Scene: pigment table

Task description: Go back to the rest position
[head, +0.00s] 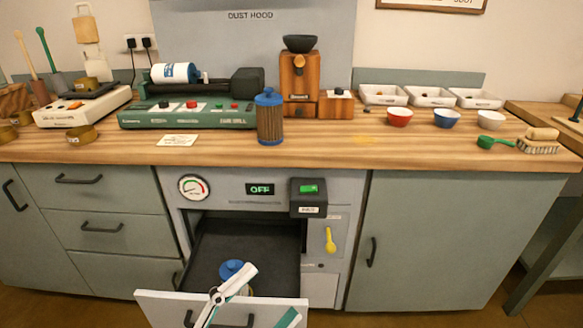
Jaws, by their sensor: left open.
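My left gripper (252,292) shows at the bottom of the head view, over the front of the open drawer (205,245). Its white and teal parts are spread open, and much of it is cut off by the lower edge. A blue-lidded container (231,268) sits inside the drawer, just behind the gripper and partly covered by it. I cannot tell whether the gripper touches it. My right gripper is not in view.
The drawer's pale front (160,308) sticks out below the worktop (330,155). On the worktop stand a blue-capped jar (270,120), a green roller machine (190,115), a wooden grinder (299,80), small bowls (446,118) and white trays (432,97). The display (260,189) reads OFF.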

